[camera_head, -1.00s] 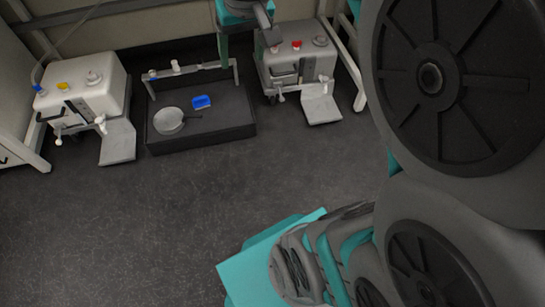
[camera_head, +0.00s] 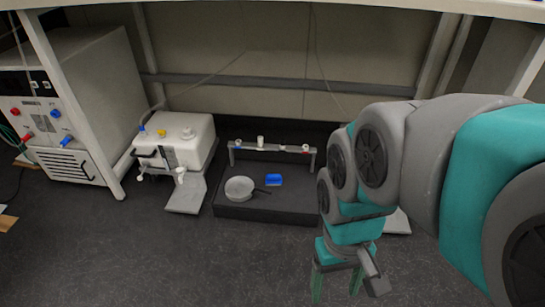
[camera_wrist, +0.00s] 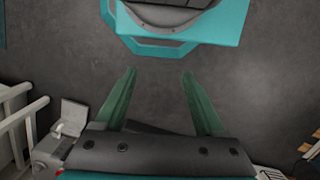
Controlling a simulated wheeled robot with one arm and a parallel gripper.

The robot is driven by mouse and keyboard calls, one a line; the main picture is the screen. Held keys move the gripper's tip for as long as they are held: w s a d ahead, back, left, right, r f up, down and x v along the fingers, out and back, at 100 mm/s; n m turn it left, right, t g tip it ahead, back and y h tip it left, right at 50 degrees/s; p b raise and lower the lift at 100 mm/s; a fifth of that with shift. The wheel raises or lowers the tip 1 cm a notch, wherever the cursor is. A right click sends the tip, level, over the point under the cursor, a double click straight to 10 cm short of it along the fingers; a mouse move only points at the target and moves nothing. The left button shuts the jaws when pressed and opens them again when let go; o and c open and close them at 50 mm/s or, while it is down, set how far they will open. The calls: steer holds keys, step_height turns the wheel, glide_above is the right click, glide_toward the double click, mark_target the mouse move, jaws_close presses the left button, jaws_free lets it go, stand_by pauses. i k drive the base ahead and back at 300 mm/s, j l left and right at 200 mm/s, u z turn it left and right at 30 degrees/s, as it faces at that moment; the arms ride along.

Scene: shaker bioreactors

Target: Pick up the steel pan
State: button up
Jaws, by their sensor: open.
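The steel pan (camera_head: 239,188) is round and shallow, with a dark handle pointing right. It sits on the left part of a low black platform (camera_head: 230,211) on the floor, in the head view. My gripper (camera_head: 337,288) is open and empty, pointing down in front of the platform and to the right of the pan, apart from it. In the wrist view the two green fingers of my gripper (camera_wrist: 157,75) are spread with nothing between them. The pan is not recognisable in the wrist view.
A blue object (camera_head: 274,180) lies right of the pan. A low rail (camera_head: 275,148) with small valves spans the platform's back. A white machine (camera_head: 174,143) with a grey plate (camera_head: 185,195) stands left. A bench top (camera_head: 300,5) overhangs. The front floor (camera_head: 190,260) is clear.

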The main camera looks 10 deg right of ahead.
mark_target(238, 188)
steer(key=i+l+u, duration=0.15)
steer(key=l+u, duration=0.45)
steer(key=l, duration=0.15)
steer(key=u, duration=1.1)
steer(key=i+l, duration=0.05)
